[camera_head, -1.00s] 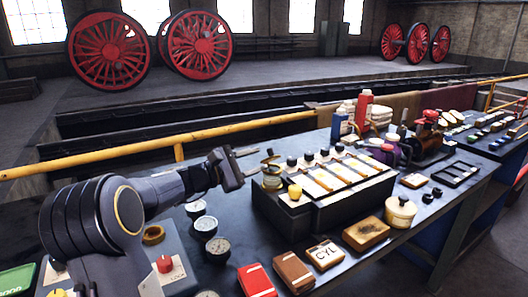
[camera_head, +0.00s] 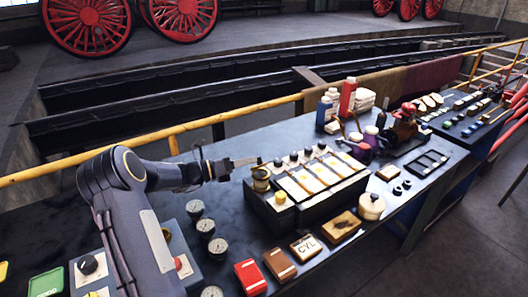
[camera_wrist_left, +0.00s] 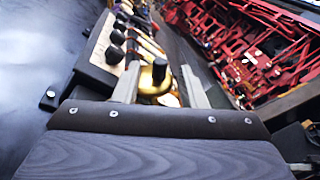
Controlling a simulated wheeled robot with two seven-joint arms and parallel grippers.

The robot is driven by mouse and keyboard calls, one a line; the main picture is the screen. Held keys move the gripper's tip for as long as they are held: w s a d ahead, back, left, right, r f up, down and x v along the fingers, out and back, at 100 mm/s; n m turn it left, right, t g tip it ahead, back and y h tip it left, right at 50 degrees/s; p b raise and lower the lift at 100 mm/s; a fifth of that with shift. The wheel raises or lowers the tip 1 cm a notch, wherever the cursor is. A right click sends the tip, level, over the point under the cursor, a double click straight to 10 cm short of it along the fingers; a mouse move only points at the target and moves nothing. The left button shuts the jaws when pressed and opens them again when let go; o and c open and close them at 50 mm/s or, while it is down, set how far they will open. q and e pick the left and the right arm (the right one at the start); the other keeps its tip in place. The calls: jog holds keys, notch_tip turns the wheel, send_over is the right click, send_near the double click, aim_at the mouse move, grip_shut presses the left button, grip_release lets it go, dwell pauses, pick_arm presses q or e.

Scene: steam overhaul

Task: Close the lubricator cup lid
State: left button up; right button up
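The brass lubricator cup (camera_head: 261,182) stands at the left end of the dark lubricator box (camera_head: 300,212). My left gripper (camera_head: 254,161) reaches in from the left, its fingertips just above the cup's rim. In the left wrist view the fingers are apart, with a black knob (camera_wrist_left: 159,69) and brass (camera_wrist_left: 153,85) between and beyond them. Neither finger clearly touches the knob. The gripper partly covers the top of the cup, so I cannot tell how far the lid is tilted. My right gripper is not in view.
Black knobs (camera_head: 308,152) line the box's back edge, and a yellow knob (camera_head: 279,196) is near its front corner. Round gauges (camera_head: 206,226) lie left of the box. A red box (camera_head: 250,277), a CYL block (camera_head: 305,247) and a cream pot (camera_head: 371,206) stand in front.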

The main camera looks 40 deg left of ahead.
pick_arm(q)
jog(key=p+x, duration=0.1)
jog(key=x, duration=0.5)
jog(key=shift+c, duration=0.5)
grip_shut()
